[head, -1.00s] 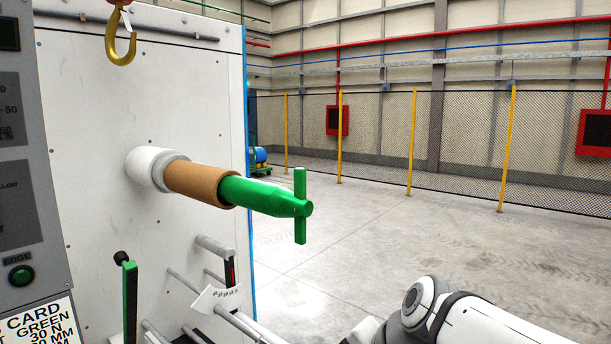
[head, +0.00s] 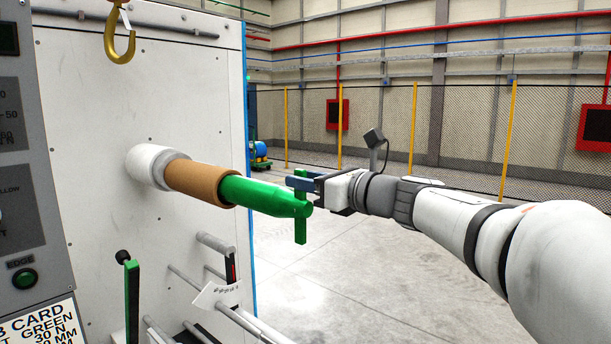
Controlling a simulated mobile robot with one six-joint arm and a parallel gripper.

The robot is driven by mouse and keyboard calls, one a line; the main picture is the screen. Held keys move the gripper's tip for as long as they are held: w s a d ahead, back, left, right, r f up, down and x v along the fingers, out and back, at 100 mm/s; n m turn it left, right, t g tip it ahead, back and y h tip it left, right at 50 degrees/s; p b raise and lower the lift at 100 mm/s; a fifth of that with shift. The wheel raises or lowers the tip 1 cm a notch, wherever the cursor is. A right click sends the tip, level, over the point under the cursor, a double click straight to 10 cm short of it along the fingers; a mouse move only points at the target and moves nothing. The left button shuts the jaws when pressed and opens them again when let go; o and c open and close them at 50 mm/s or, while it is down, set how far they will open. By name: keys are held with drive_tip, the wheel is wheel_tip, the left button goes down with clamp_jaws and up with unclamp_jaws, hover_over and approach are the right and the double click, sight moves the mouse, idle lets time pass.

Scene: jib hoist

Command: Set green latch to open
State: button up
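The green latch appears to be a green shaft (head: 262,196) with a thin crossbar (head: 300,228) at its free end. The shaft sticks out of a brown sleeve on the white panel, and the crossbar stands upright. My gripper (head: 299,180) has blue fingers and reaches in from the right. Its fingers are at the upper half of the crossbar and hide part of it. I cannot tell whether they touch the bar or are closed on it.
The brown sleeve (head: 203,184) and its white collar (head: 152,165) join the shaft to the white panel (head: 90,120). A yellow hook (head: 120,45) hangs at top left. A green lever (head: 131,300) and several grey rods stand below. The floor at right is open, up to a mesh fence.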

sight(293, 193)
drive_tip(key=shift+x, duration=1.9)
clamp_jaws()
